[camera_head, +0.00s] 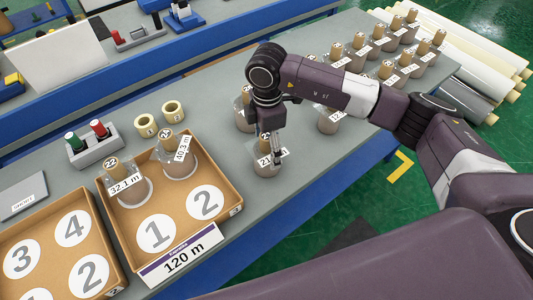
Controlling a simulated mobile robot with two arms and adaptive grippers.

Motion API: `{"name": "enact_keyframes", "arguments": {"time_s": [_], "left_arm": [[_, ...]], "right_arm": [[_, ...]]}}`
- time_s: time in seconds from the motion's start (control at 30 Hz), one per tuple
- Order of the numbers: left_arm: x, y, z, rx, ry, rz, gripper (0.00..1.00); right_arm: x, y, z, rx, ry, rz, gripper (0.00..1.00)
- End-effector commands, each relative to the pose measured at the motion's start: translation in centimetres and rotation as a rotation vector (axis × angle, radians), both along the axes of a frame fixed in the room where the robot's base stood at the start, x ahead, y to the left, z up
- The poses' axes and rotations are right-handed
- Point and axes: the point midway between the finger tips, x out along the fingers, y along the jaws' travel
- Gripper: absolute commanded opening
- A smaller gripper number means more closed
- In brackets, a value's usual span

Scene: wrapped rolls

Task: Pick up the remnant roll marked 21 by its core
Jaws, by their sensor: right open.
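The remnant roll marked 21 (263,169) stands upright on the grey table below my right gripper. Its label "21" shows at its upper front. My right gripper (275,155) points down at the top of this roll, with its fingers open around or beside the core. My left gripper is not in view.
Another roll (241,117) stands just behind my right wrist. Several labelled rolls (333,119) stand to the right. A cardboard tray (226,213) at left holds two rolls, marked 22 (130,186) and 24 (178,160). A "120 m" sign (182,257) stands at its front.

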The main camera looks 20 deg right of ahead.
Motion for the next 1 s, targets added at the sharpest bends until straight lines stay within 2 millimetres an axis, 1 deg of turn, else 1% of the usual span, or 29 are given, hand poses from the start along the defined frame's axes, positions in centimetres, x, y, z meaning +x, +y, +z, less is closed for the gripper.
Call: {"name": "enact_keyframes", "arguments": {"time_s": [0.2,0.33,0.43,0.63,0.67,0.9,1.0], "left_arm": [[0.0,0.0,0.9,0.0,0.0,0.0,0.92],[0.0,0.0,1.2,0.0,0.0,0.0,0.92],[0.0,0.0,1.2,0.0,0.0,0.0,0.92],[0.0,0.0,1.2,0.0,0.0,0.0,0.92],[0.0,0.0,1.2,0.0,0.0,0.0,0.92],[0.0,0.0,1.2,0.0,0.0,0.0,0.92],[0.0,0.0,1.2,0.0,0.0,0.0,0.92]], "right_arm": [[-0.2,0.1,-3.0,0.002,0.004,0.002,0.77],[-0.1,0.1,-4.6,0.003,0.002,0.002,0.77],[-0.1,0.1,-5.3,0.004,0.001,0.002,0.77],[0.0,0.1,-5.4,0.004,0.0,0.003,0.77],[0.0,0.1,-5.4,0.004,0.0,0.003,0.75],[0.0,0.1,-5.3,0.004,0.0,0.003,0.49],[0.0,0.1,-5.3,0.005,0.0,0.003,0.4]]}}
